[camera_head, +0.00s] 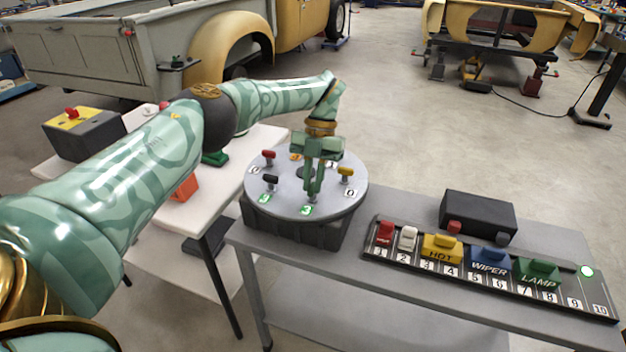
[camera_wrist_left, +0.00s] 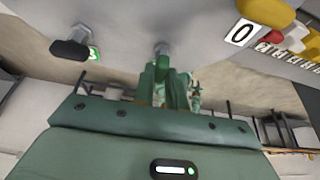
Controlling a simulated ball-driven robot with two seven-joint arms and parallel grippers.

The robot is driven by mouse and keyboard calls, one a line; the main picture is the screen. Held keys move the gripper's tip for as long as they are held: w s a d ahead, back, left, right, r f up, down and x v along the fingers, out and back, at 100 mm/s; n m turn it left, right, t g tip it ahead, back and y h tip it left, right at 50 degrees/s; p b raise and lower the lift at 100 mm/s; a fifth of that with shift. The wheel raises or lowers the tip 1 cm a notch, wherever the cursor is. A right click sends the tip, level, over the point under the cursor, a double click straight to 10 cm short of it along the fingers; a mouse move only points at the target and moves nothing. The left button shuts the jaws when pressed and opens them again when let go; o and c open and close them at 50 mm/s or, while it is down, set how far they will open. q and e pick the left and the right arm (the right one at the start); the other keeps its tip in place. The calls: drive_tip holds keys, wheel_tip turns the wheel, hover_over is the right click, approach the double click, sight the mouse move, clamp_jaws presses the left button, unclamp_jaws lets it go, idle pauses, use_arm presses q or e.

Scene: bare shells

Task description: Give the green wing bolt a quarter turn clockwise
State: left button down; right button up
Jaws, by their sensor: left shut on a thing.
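A round grey disc (camera_head: 305,182) on a dark drum carries several coloured wing bolts on short stems. In the left wrist view the green wing bolt (camera_wrist_left: 162,68) shows at the fingertips below a grey stem. A green-lit number label (camera_head: 306,210) is in front of it. A black wing bolt (camera_head: 270,180) is left of the gripper, a yellow one (camera_head: 346,172) right. My right gripper is not in view.
A red wing bolt (camera_head: 268,155) stands at the disc's back left. A numbered strip (camera_head: 372,250) with coloured blocks and a dark box (camera_head: 478,213) lie to the right on the grey table (camera_head: 345,255). A white table (camera_head: 262,138) with a yellow-topped box (camera_head: 84,133) is at left.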

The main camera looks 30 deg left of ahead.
use_arm(q)
drive_tip(key=shift+m, duration=0.3)
idle(0.4)
drive_tip(key=c, duration=1.4)
unclamp_jaws()
drive_tip(key=shift+c, duration=0.2)
